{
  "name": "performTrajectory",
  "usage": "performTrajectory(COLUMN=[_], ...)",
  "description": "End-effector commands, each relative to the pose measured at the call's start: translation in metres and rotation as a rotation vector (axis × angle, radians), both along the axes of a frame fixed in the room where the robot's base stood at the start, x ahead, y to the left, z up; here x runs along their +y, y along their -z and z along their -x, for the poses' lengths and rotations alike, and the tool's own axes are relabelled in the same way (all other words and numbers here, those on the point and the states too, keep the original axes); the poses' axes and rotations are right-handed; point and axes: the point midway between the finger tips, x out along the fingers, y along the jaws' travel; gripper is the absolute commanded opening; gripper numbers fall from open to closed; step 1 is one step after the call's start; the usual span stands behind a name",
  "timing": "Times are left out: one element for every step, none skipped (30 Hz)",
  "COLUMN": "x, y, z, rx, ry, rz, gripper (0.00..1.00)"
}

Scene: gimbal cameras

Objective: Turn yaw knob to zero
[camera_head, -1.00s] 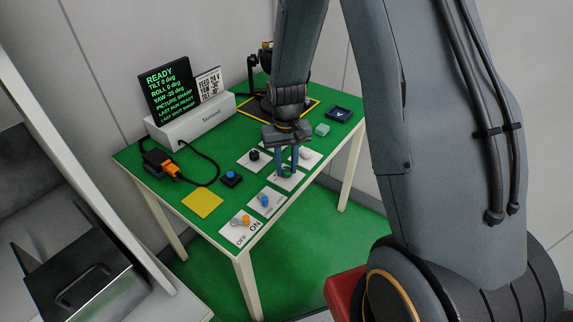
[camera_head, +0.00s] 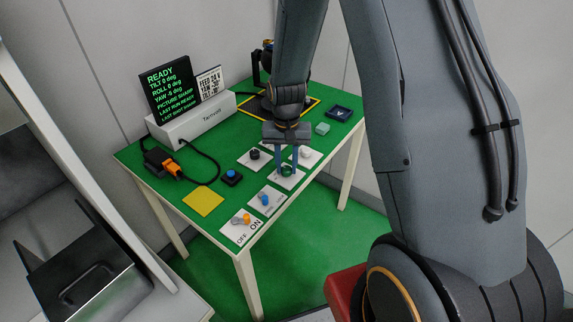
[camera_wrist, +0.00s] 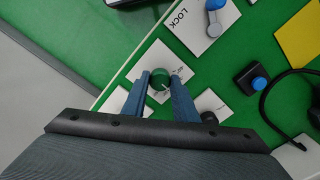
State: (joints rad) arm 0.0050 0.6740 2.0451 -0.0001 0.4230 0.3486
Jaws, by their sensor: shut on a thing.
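The green yaw knob (camera_wrist: 160,84) stands on a white plate, seen between my fingers in the wrist view. It also shows in the head view (camera_head: 287,170), partly covered by my fingers. My gripper (camera_head: 287,167) points down over it, its two blue fingers shut on the knob's sides; the fingers also show in the wrist view (camera_wrist: 160,88). The black screen (camera_head: 168,92) reads READY, tilt 0 deg, roll 0 deg and a yaw of about -5 deg; the small digits are hard to read. Below that it reads PICTURE SHARP.
A black knob (camera_head: 254,154) and a white-plated knob (camera_head: 305,153) stand close behind my fingers. A blue lever (camera_head: 265,199), an orange switch (camera_head: 245,218) and a blue push button (camera_head: 231,177) are nearer the front. A yellow square (camera_head: 203,202) lies flat on the green table.

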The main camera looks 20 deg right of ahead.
Motion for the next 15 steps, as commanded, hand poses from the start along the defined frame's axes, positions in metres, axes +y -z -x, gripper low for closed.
performTrajectory(x=[0.0006, 0.0006, 0.0006, 0.0006, 0.0005, 0.0005, 0.0005, 0.0004, 0.0004, 0.0003, 0.0003, 0.0002, 0.0002, 0.0002, 0.0001], y=[-0.001, -0.001, -0.001, -0.001, -0.0009, -0.0008, -0.0008, -0.0007, -0.0006, -0.0005, -0.0005, -0.0004, -0.0004, -0.0006, -0.0014], z=[-0.0007, -0.0007, -0.0007, -0.0007, -0.0006, -0.0005, -0.0005, -0.0005, -0.0005, -0.0003, -0.0003, -0.0003, -0.0003, -0.0003, -0.0005], rx=[-0.001, -0.001, -0.001, -0.001, -0.001, -0.001, -0.001, -0.001, -0.001, -0.001, -0.001, -0.001, -0.001, -0.001, -0.001], ry=[0.0, -0.001, -0.001, -0.001, -0.001, -0.001, -0.001, -0.001, -0.001, -0.001, -0.001, -0.001, -0.001, -0.001, -0.001], rz=[-0.001, -0.001, -0.001, -0.001, -0.001, -0.001, -0.001, -0.001, -0.001, 0.0, 0.0, 0.0, 0.0, 0.0, -0.001], gripper=[0.04, 0.04, 0.31, 0.36, 0.41, 0.45, 0.45, 0.45, 0.45, 0.45, 0.45, 0.45, 0.45, 0.45, 0.45])
